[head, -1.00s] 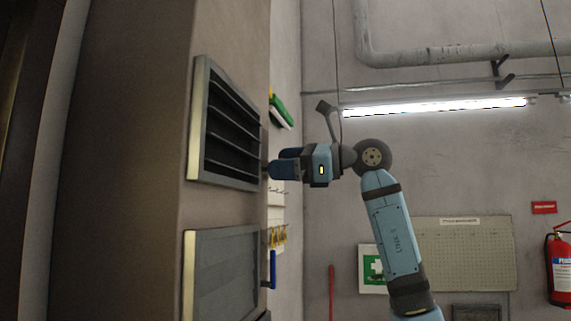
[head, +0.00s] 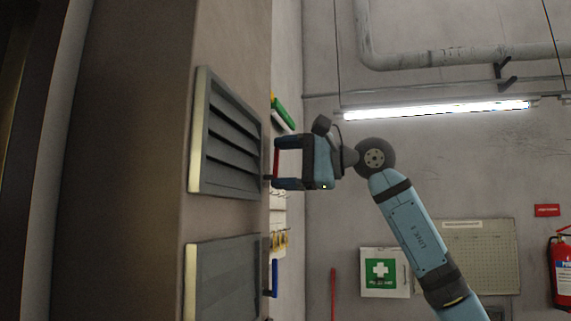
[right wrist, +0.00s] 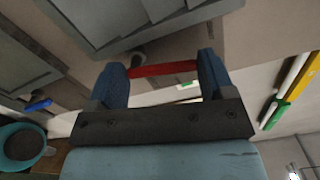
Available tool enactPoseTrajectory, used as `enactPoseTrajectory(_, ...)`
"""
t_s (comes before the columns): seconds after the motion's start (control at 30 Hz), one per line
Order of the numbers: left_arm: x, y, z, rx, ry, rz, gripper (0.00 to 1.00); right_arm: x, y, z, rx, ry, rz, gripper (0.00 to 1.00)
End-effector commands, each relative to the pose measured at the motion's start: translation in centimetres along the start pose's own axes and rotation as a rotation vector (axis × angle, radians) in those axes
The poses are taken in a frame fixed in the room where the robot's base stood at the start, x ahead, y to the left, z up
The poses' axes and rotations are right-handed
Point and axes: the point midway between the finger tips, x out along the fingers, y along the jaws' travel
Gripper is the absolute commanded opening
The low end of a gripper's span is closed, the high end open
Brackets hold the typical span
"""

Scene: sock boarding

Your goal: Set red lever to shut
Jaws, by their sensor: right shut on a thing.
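The red lever (head: 276,158) stands at the right edge of the upper louvre panel (head: 198,150), roughly upright. My right gripper (head: 275,164) is shut on it, one finger above and one below. In the right wrist view the red lever (right wrist: 165,69) spans the gap between the two fingers (right wrist: 162,75), with its dark pivot (right wrist: 137,60) near the left finger. The panel's grey slats are tilted, with narrow dark gaps between them. My left gripper is not in view.
A lower louvre panel (head: 190,285) with flat slats has a blue lever (head: 274,278) beside it. Yellow hooks (head: 280,240) and a green object (head: 284,112) are on the wall behind. A first-aid box (head: 385,272) and a fire extinguisher (head: 560,270) are at the right.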

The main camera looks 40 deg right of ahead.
Motion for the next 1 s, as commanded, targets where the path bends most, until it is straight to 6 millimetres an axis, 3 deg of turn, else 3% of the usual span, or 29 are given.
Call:
enactPoseTrajectory(0.4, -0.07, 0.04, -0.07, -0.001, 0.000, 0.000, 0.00, -0.14, -0.14, 0.55, -0.202, 0.002, -0.006, 0.52)
enactPoseTrajectory(0.97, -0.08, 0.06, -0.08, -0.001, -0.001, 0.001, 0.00, -0.15, -0.14, 0.64, -0.234, 0.002, -0.007, 0.52)
enactPoseTrajectory(1.0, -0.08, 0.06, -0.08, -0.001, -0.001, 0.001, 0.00, -0.15, -0.14, 0.64, -0.234, 0.002, -0.007, 0.78)
